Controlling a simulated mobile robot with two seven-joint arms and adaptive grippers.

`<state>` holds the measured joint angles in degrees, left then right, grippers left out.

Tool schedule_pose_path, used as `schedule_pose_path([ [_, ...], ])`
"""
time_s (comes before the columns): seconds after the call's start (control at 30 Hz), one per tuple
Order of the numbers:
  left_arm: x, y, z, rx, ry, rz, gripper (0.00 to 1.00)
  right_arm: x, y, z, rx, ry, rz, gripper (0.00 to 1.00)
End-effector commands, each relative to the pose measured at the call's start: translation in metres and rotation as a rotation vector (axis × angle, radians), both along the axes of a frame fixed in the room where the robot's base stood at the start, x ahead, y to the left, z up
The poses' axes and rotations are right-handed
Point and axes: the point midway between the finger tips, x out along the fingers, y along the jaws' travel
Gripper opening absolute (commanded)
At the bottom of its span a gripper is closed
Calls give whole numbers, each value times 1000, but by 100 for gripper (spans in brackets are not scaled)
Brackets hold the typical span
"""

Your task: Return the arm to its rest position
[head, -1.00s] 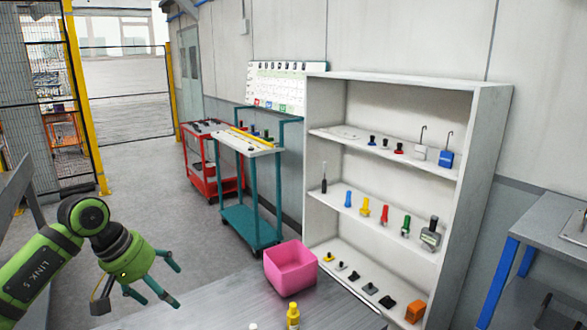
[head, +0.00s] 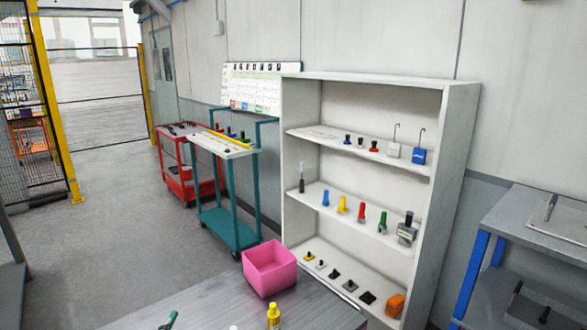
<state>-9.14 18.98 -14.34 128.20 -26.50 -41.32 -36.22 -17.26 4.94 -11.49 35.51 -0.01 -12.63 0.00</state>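My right gripper and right arm do not show.
A grey table (head: 205,304) at the bottom holds a pink bin (head: 271,270) and a yellow bottle (head: 273,316). Behind are a white shelf unit (head: 458,160) with several small tools, a teal cart (head: 228,230) and a red cart (head: 183,187). A grey bench (head: 515,225) stands right. Floor at left is clear.

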Motion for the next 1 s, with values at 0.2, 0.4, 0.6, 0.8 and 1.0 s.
schedule_pose_path([
  [0.2,-98,10,-110,-549,478,312,87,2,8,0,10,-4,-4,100],
  [0.4,-172,0,-154,-792,740,524,87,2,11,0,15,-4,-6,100],
  [0.6,-237,-14,-174,-947,945,710,87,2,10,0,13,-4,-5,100],
  [0.8,-238,-17,-239,-957,991,749,87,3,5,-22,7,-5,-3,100],
  [1.0,-235,-19,-319,-943,1014,759,87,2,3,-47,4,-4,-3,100],
])
